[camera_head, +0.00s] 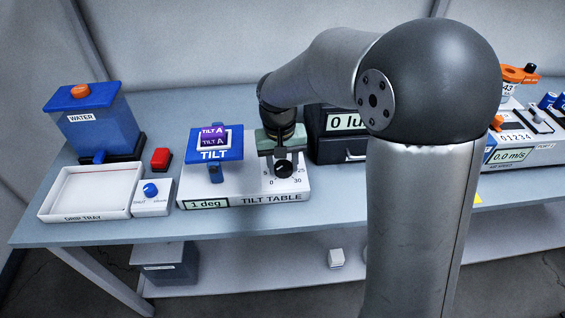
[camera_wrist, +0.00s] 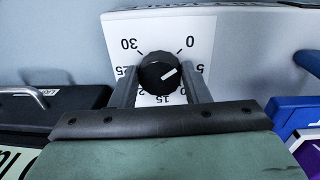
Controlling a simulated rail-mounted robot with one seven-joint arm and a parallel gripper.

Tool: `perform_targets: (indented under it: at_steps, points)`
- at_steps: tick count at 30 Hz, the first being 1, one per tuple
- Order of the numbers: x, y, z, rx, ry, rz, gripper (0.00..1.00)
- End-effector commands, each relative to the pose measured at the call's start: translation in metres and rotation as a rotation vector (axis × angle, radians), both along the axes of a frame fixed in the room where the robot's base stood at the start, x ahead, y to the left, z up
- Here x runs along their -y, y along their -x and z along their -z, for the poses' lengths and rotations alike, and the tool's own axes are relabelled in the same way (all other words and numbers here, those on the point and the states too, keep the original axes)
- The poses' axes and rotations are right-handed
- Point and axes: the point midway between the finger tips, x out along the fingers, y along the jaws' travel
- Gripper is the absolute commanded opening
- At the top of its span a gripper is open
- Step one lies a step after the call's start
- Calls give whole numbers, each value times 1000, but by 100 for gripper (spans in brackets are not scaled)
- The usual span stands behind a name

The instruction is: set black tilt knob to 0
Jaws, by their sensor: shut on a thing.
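In the wrist view the knob (camera_wrist: 152,70) sits on a white dial plate marked from 0 to 30. Its white pointer aims to the upper right, between 0 and 5. The tilt table's display (camera_head: 206,204) reads 1 deg. My gripper (camera_head: 283,155) is shut on the knob, with one finger on each side, also seen in the wrist view (camera_wrist: 160,82). Parts of the dial numbers are hidden behind the fingers and the knob.
A blue tilt platform (camera_head: 213,152) stands just left of my gripper. A small box with a blue knob (camera_head: 150,189), a drip tray (camera_head: 92,192) and a water tank (camera_head: 97,120) are further left. A dark case (camera_head: 341,148) is close on the right.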

Motion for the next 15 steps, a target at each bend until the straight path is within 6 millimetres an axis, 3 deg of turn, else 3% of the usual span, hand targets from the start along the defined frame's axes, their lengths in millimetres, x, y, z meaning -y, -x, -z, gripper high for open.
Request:
perform_targets:
  at_steps: [15]
  points:
    - [1,-1,-2,4,0,-180,19]
